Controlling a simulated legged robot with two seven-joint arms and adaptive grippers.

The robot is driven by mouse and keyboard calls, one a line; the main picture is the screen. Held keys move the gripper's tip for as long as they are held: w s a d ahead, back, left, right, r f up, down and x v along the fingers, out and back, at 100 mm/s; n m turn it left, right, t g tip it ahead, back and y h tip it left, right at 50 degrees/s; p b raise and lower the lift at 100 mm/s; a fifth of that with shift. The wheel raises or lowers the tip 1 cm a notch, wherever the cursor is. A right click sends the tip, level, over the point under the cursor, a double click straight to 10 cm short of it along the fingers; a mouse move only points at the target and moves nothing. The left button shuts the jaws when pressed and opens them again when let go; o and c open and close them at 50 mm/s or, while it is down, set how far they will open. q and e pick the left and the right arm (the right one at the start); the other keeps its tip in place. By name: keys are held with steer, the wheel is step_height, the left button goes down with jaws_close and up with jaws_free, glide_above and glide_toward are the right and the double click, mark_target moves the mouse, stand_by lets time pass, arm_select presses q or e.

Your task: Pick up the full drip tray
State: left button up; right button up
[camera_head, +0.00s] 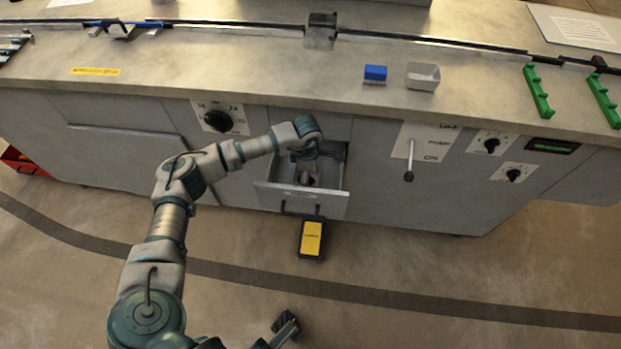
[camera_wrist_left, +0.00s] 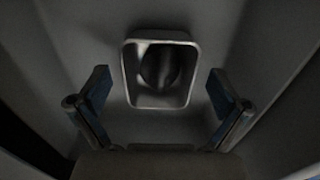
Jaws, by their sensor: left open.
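The drip tray (camera_wrist_left: 128,75) is a small rectangular container with a pale rim and a dark, shiny inside, standing in the open drawer (camera_head: 300,199) of the washer. My left gripper (camera_head: 306,172) reaches down into this drawer from above. In the left wrist view its two fingers (camera_wrist_left: 160,92) are spread wide, one on each side of the tray, with gaps between them and it. In the head view my arm and gripper hide most of the tray. A dark gripper, my right one (camera_head: 287,328), shows in part at the bottom edge; its jaws are unclear.
A yellow-and-black item (camera_head: 311,239) is on the floor below the drawer. The drawer walls surround my left gripper.

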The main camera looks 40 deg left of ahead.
arm_select(q)
steer(key=shift+a+f, duration=0.1)
steer(key=shift+f, duration=0.85)
steer(key=shift+a+r, duration=0.1)
steer(key=shift+a, duration=0.1)
steer(key=c, duration=0.9)
steer(key=shift+d, duration=0.15)
steer(key=shift+r, duration=0.15)
